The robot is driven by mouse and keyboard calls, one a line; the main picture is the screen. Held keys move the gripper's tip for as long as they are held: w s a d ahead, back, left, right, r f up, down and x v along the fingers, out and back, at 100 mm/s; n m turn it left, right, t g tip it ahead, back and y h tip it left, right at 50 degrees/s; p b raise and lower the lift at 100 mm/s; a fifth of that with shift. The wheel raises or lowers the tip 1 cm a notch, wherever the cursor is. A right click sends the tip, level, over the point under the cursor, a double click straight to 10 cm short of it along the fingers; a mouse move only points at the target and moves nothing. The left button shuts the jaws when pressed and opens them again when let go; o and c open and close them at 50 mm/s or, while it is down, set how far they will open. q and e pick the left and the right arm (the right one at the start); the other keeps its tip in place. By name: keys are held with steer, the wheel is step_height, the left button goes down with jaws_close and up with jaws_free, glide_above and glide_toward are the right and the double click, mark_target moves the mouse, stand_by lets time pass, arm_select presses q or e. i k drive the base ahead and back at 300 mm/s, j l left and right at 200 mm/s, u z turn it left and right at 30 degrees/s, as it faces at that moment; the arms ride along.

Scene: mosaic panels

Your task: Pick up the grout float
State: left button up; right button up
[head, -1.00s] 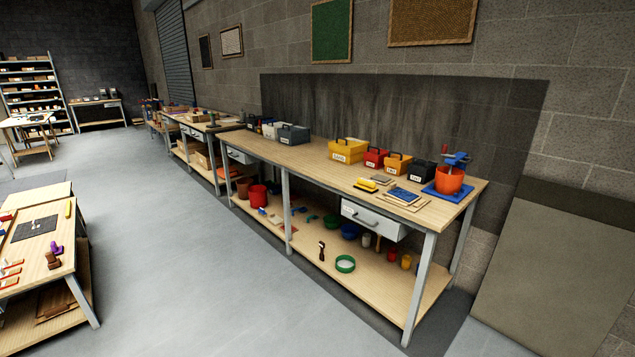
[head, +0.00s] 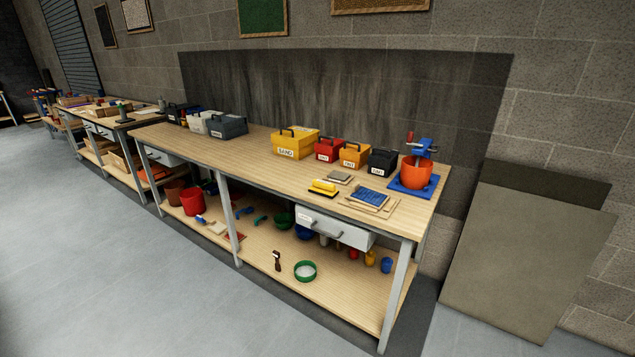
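What looks like the grout float (head: 323,188), with a yellow top and a dark, thin edge, lies on the long wooden workbench (head: 255,158) near its front edge, above and left of the drawer. It is small in the head view, so its handle shape is not clear. Nothing covers it. Neither of my grippers is in view.
A grey tile (head: 340,177) and a blue-topped stack (head: 370,197) lie right of the float. Yellow (head: 295,145), red, orange and black boxes stand behind. An orange bucket (head: 416,173) stands at the right end. A drawer (head: 334,229) hangs below. Open floor (head: 110,270) lies in front.

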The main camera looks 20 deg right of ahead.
mark_target(328, 189)
steer(key=i, duration=1.65)
steer(key=z, duration=0.05)
